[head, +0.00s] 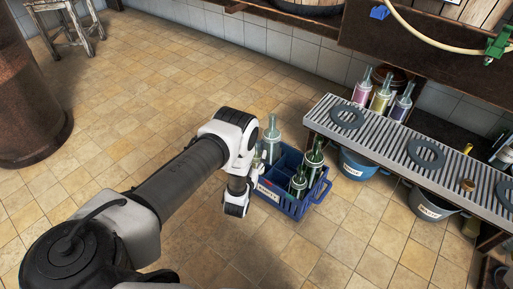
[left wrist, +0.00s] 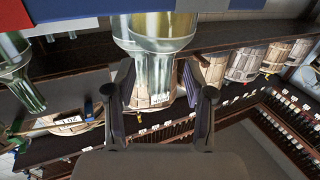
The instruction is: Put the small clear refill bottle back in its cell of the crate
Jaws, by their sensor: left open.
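The blue crate (head: 283,203) stands on the tiled floor, with empty cells at its left front. The clear bottle (head: 271,138) is upright at its back left; I cannot tell whether its base rests in a cell. My left gripper (head: 257,163) is at that bottle, largely hidden by my own wrist. In the left wrist view, which is upside down, the clear bottle (left wrist: 150,72) has its neck between the two open fingers (left wrist: 158,105). Contact cannot be told. Two green bottles (head: 298,183) (head: 314,158) stand in other cells. My right gripper is out of view.
A slatted bench (head: 384,133) with grey rings and three coloured bottles (head: 381,94) is close on the crate's right. Blue and grey buckets (head: 357,166) (head: 428,205) sit under it. A stool (head: 62,20) is far left. Floor left of the crate is clear.

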